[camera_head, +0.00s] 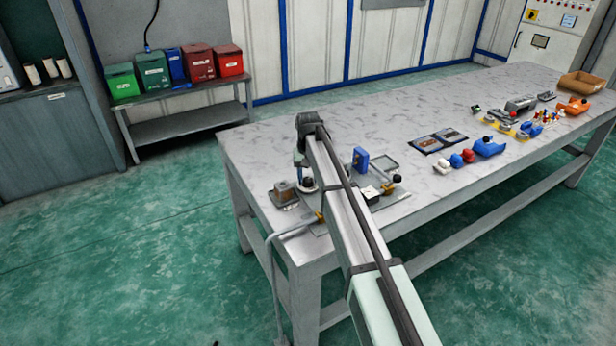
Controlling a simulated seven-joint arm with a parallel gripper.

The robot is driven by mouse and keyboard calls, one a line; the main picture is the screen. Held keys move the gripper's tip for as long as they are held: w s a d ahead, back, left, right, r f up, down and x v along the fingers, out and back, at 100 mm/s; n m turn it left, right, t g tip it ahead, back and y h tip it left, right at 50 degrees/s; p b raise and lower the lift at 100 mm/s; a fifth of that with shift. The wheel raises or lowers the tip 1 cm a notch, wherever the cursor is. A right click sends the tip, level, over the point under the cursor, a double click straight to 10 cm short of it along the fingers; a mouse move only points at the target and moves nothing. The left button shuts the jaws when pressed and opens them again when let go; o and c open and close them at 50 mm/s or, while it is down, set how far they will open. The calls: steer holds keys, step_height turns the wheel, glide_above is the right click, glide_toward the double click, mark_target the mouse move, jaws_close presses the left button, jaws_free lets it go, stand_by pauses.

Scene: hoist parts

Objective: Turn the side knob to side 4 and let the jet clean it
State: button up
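My gripper (306,186) hangs at the end of my arm over the near left part of the workbench. It is small and partly hidden by the arm, so its fingers do not show clearly. A black round knob (397,178) stands at the right of a small fixture, beside a white block (370,194) with a dark mark. It may be the side knob; its side numbers are not readable. A brass-coloured fitting (320,216) with a grey hose (288,229) sits at the bench's front edge and may belong to the jet. My arm covers part of the fixture. My gripper is apart from the black knob, to its left.
A blue upright block (361,159) stands behind the fixture, and a brown-grey block (285,192) lies left of my gripper. Dark panels (438,141), blue and red parts (468,156) and a cardboard box (582,83) lie farther right. The bench's back left is clear.

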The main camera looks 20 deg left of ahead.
mark_target(308, 179)
steer(key=shift+o, duration=1.4)
step_height(308, 179, up, 14)
steer(key=shift+f, duration=0.1)
